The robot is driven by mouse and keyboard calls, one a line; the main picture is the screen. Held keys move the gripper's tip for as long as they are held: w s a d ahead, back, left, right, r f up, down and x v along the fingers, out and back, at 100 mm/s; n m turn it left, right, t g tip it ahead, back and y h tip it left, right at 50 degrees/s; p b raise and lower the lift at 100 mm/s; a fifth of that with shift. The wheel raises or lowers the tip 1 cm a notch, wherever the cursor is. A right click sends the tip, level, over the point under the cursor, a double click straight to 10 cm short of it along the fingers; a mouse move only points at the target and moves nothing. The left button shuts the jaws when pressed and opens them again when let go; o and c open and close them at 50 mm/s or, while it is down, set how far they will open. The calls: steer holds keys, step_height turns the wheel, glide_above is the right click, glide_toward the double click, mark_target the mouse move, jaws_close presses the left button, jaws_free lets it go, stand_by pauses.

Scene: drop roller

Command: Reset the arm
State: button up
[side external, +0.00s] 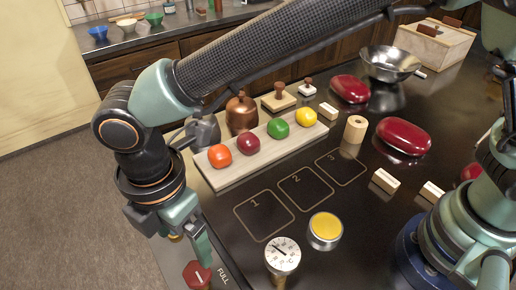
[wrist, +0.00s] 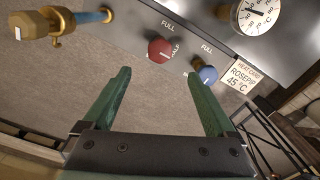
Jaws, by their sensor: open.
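My gripper (side external: 190,245) hangs at the front left edge of the dark counter (side external: 330,205), pointing down, close above a red knob (side external: 197,275). In the wrist view my gripper (wrist: 162,76) has its two green fingers wide apart, with nothing between them. The red knob (wrist: 161,50) shows beyond the gap, on the panel marked FULL. A blue knob (wrist: 207,75) sits to its right, past the right fingertip. I cannot tell whether a finger touches either knob.
A dial gauge (side external: 283,255) and a yellow button (side external: 326,230) stand near the front edge. The numbered squares are empty.

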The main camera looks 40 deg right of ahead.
steer(key=shift+r, duration=0.35)
steer(key=w+d+r+m+t, duration=0.1)
steer(key=w+d+r+m, duration=0.25)
steer(key=d, duration=0.35)
steer(key=w+d+r+m+y, duration=0.1)
steer(key=w+d+r+m, duration=0.2)
steer(key=d, duration=0.4)
steer(key=w+d+r+m+t, duration=0.1)
steer(key=w+d+r+m, duration=0.1)
steer(key=d+r+m, duration=0.3)
steer(key=s+d+m+t, duration=0.1)
steer(key=d+m, duration=0.4)
steer(key=d, duration=0.5)
steer(key=s+d+m+t+h, duration=0.1)
steer(key=s+d+m, duration=0.3)
steer(key=d, duration=0.7)
steer(key=shift+d+f+m+t, duration=0.2)
steer(key=shift+f+m+t, duration=0.25)
steer(key=shift+m+t, duration=0.5)
